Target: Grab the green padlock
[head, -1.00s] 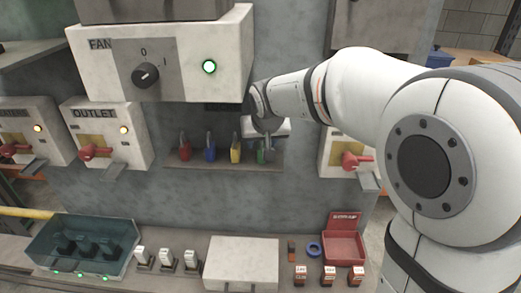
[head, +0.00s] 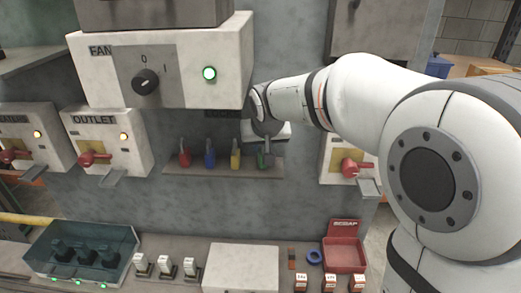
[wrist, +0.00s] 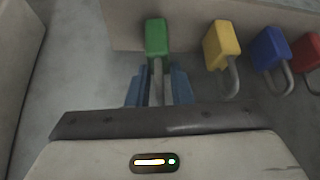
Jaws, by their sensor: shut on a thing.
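The green padlock (wrist: 157,37) shows in the wrist view with its body at the far end and its metal shackle toward me. My gripper (wrist: 158,92) has its blue fingers on either side of the shackle and is shut on it. In the head view the green padlock (head: 262,160) is at the right end of the padlock row, partly hidden by my gripper (head: 268,147). It is at the shelf; whether it touches the shelf is unclear.
The FAN box (head: 190,70) juts out above left. A red-handled box (head: 340,155) is close on the right.

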